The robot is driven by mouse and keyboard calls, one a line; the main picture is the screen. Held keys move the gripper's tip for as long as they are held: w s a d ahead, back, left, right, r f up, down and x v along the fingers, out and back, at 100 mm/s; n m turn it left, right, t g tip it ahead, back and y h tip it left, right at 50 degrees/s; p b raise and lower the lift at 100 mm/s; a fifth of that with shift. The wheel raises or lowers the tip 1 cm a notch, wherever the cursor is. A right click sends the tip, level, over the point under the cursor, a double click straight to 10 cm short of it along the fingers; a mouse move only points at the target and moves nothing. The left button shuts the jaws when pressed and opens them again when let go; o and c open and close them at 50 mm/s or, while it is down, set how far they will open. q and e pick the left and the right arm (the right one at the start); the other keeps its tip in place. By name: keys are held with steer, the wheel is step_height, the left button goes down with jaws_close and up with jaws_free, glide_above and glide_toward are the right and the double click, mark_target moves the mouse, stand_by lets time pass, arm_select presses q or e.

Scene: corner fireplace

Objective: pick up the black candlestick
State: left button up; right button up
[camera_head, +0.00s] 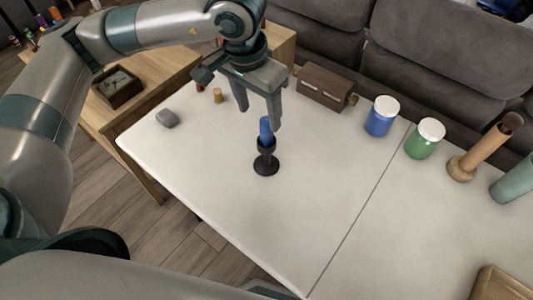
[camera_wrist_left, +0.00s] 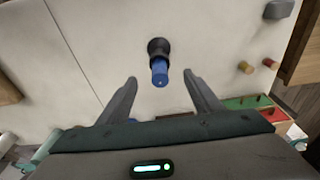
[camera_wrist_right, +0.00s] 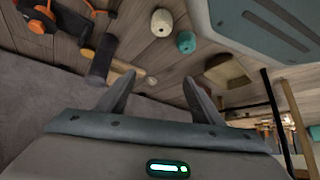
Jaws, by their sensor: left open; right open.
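The black candlestick (camera_head: 266,162) stands upright on the white table, with a blue candle (camera_head: 265,130) in its top. In the left wrist view the black candlestick (camera_wrist_left: 158,47) and blue candle (camera_wrist_left: 159,72) lie ahead of the fingertips, centred between them. My left gripper (camera_head: 259,119) is open above and behind the candlestick, and one finger shows close to the candle. It also shows open and empty in the left wrist view (camera_wrist_left: 160,80). My right gripper (camera_wrist_right: 160,78) is open and empty, pointing at the floor area away from the table.
The white table (camera_head: 230,225) is clear in front of the candlestick. A grey sofa (camera_head: 430,60) borders the back.

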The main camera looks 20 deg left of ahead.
mark_target(266, 140)
arm_select(q)
steer(key=f, duration=0.2)
steer(key=f+p, duration=0.1)
steer(key=f, duration=0.2)
steer(key=w+f, duration=0.1)
steer(key=f, duration=0.1)
steer(key=shift+d+f+p, duration=0.2)
steer(key=shift+d+p, duration=0.05)
steer(key=shift+p, duration=0.1)
arm_select(e)
steer(key=shift+g, duration=0.8)
steer(key=s, duration=0.1)
steer(key=s+d+f, duration=0.1)
steer(key=s, duration=0.1)
steer(key=s+d+f, duration=0.1)
steer(key=s, duration=0.1)
steer(key=shift+f, duration=0.15)
arm_select(q)
steer(key=shift+f, duration=0.1)
arm_select(e)
steer(key=shift+s+d, duration=0.1)
